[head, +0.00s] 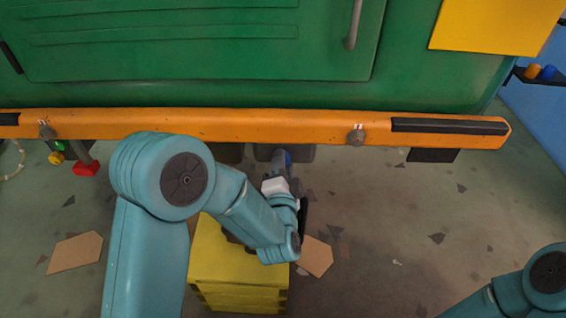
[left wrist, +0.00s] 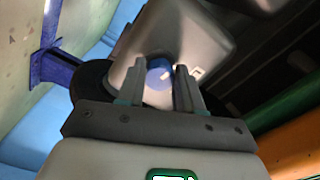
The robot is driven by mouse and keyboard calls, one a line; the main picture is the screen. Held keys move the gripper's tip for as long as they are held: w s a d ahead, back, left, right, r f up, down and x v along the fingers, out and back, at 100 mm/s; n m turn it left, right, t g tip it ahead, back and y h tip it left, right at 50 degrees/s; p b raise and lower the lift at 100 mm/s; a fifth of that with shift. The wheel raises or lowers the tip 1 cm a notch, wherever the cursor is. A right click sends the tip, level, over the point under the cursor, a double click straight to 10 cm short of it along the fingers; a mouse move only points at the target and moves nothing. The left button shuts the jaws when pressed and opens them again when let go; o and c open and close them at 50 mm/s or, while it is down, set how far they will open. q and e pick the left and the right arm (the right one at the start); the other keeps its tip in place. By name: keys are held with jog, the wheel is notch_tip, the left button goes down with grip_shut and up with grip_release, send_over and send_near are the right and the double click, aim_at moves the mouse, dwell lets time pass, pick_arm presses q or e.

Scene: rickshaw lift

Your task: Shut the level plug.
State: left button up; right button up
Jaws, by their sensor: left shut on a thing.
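The level plug shows as a blue knob (left wrist: 159,72) in the left wrist view, set in a grey housing (left wrist: 205,40). In the head view a blue spot (head: 287,157) shows just under the orange bumper, at my left gripper's tip. My left gripper (left wrist: 157,88) has its two fingers on either side of the blue knob and is shut on it. In the head view this gripper (head: 282,170) reaches under the bumper, and my arm hides part of it. My right gripper is out of view.
The orange bumper (head: 270,126) of the green vehicle (head: 200,60) runs across just above my left gripper. A yellow crate-like box (head: 220,265) stands below my left forearm. A red block (head: 86,168) is at the left. The floor at the right is mostly clear.

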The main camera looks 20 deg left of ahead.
pick_arm(q)
jog(key=shift+w+r+m+p, duration=0.15)
jog(key=shift+m+p, duration=1)
jog(key=shift+m, duration=2.8)
jog(key=shift+s+r+m+p, duration=0.2)
jog(key=shift+m+p, duration=0.9)
jog(key=shift+m, duration=3.15)
jog(key=o, duration=1)
jog(key=shift+w, duration=0.2)
jog(key=shift+o, duration=0.2)
jog(key=shift+f, duration=0.1)
jog(key=shift+s+f, duration=0.1)
jog(key=shift+s, duration=0.05)
